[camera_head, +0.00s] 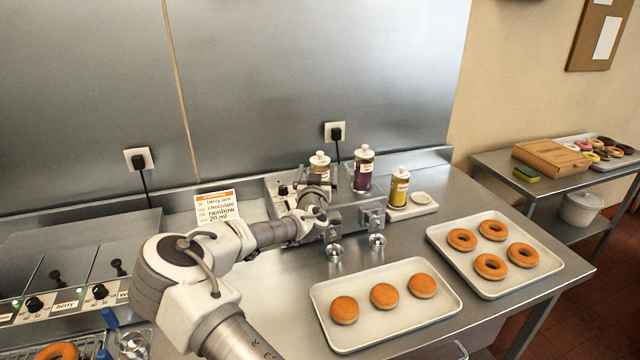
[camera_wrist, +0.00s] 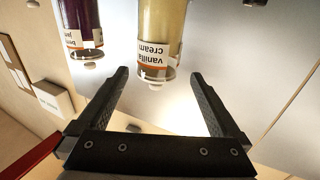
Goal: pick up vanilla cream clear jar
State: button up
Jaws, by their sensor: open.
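The vanilla cream clear jar (camera_wrist: 162,30) holds pale yellow cream and appears upside down in the wrist view, with its label readable. In the head view it is the left jar (camera_head: 320,163) on the metal dispenser, with a white knobbed lid, its lower part hidden behind my arm's end. My gripper (camera_wrist: 158,73) is open, and the jar shows ahead between its two fingers. I see no contact; the exact gap cannot be told. In the head view my gripper (camera_head: 314,204) is in front of the jar, its fingers hard to make out.
A purple berry jar (camera_head: 363,172) stands close beside it and shows in the wrist view (camera_wrist: 80,22). A yellow jar (camera_head: 399,188) stands on a white tray (camera_head: 425,209). An order card (camera_head: 216,207) is at left. Donut trays (camera_head: 345,345) (camera_head: 548,263) lie in front.

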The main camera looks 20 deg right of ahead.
jog(key=shift+p+x, duration=0.75)
jog(key=shift+x, duration=1.85)
jog(key=shift+d, duration=0.15)
jog(key=shift+c, duration=0.3)
grip_shut()
